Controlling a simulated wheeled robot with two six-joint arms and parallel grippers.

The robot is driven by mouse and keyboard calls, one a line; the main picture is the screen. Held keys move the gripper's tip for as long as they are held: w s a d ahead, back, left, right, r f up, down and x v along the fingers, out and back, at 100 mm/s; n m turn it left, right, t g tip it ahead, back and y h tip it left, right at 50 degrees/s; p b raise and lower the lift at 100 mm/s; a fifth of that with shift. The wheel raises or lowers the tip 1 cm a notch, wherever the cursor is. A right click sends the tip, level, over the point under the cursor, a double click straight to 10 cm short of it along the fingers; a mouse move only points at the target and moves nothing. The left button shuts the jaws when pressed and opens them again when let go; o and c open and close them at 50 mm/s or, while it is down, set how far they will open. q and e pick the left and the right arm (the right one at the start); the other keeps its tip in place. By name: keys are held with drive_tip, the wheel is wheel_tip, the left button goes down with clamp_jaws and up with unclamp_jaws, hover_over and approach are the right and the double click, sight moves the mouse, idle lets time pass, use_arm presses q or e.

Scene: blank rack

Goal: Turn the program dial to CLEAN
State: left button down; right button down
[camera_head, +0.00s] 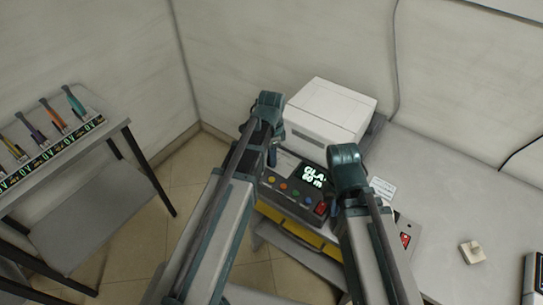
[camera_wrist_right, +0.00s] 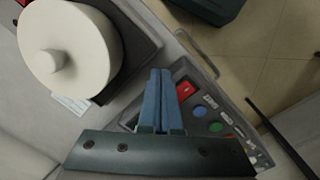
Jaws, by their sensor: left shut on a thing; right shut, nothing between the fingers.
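The control unit (camera_head: 293,202) has a dark front panel with colored buttons and a lit display (camera_head: 313,175) reading "GLA" and "60 m", its right end cut off by my right gripper. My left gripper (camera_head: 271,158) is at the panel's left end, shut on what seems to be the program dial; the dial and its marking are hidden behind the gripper. My right gripper (camera_head: 334,206) is shut and empty beside the red switch (camera_head: 321,208). In the right wrist view, its blue fingers (camera_wrist_right: 160,74) are together beside the red switch (camera_wrist_right: 186,90) and the blue START button (camera_wrist_right: 200,111).
A white housing (camera_head: 325,108) stands behind the panel. A cream round part (camera_wrist_right: 65,45) on a dark base shows in the right wrist view. A small cream block (camera_head: 472,252) lies on the worktop (camera_head: 440,190). A rack (camera_head: 50,155) with colored-handled tools stands left.

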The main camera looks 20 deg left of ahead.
use_arm(q)
drive_tip(key=m, duration=0.6)
drive_tip(key=shift+m, duration=0.3)
idle(0.4)
drive_tip(key=shift+c, duration=2.3)
unclamp_jaws()
drive_tip(key=shift+r, duration=0.15)
use_arm(e)
drive_tip(key=shift+r, duration=0.15)
use_arm(q)
wheel_tip(320, 180, up, 14)
drive_tip(key=p, duration=1.3)
drive_tip(key=shift+f+p, duration=0.25)
drive_tip(key=shift+p, duration=0.15)
use_arm(e)
wheel_tip(320, 180, up, 14)
drive_tip(key=shift+f, duration=0.25)
use_arm(q)
drive_tip(key=shift+s+d, duration=0.1)
